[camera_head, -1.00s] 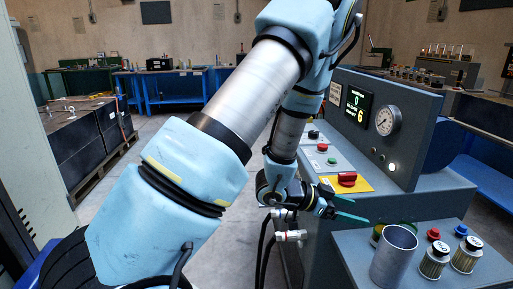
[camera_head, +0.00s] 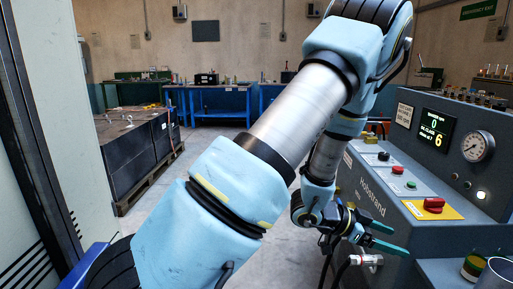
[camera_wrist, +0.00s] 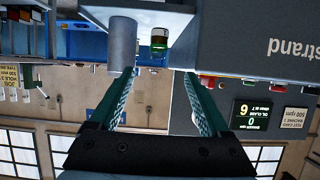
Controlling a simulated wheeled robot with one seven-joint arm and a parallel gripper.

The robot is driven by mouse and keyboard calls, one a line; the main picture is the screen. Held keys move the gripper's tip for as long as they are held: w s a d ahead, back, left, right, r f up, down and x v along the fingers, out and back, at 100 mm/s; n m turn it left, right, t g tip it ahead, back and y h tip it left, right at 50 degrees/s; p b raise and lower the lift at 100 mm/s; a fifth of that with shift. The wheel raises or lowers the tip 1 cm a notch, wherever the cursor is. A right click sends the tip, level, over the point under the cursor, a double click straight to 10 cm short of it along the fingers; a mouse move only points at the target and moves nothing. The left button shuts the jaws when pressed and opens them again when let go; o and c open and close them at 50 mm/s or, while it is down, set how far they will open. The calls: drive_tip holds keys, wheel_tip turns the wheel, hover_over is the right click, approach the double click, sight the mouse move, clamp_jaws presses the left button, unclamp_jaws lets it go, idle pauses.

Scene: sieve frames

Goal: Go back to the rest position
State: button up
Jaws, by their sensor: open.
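My gripper (camera_head: 388,237) is at the right of the head view, beside the front of the grey machine. Its two green fingers are apart with nothing between them. In the wrist view the gripper (camera_wrist: 152,95) shows the same spread fingers, and the picture is upside down. Beyond the fingertips there, a grey metal cup (camera_wrist: 122,42) and a small jar with a green band (camera_wrist: 159,40) stand apart from the fingers. My blue and silver arm crosses the middle of the head view.
The grey machine (camera_head: 375,193) has a lit display (camera_head: 435,133), a gauge (camera_head: 478,146) and a red knob (camera_head: 433,204). A metal cup (camera_head: 497,275) stands at the lower right edge. Dark crates (camera_head: 135,150) sit on a pallet at the left. Blue benches (camera_head: 215,103) stand behind open floor.

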drive_tip(key=w+a+r+n+t+y, duration=0.2)
drive_tip(key=w+a+n+t+y, duration=0.2)
drive_tip(key=w+a, duration=0.5)
drive_tip(key=w+a+r+n+t+y, duration=0.2)
drive_tip(key=w+a+n+t+y, duration=0.25)
drive_tip(key=w+a, duration=0.4)
drive_tip(key=s+a+r+n+g+y+p, duration=0.1)
drive_tip(key=s+a+n+g+y, duration=0.2)
drive_tip(key=a, duration=1)
drive_tip(key=s+a+r+n+g+y, duration=0.1)
drive_tip(key=s+a+r+n+g, duration=0.2)
drive_tip(key=s+a+n, duration=0.3)
drive_tip(key=s+a, duration=0.1)
drive_tip(key=s, duration=0.4)
drive_tip(key=shift+s+a+y, duration=0.35)
drive_tip(key=shift+s, duration=0.05)
drive_tip(key=shift+r, duration=0.1)
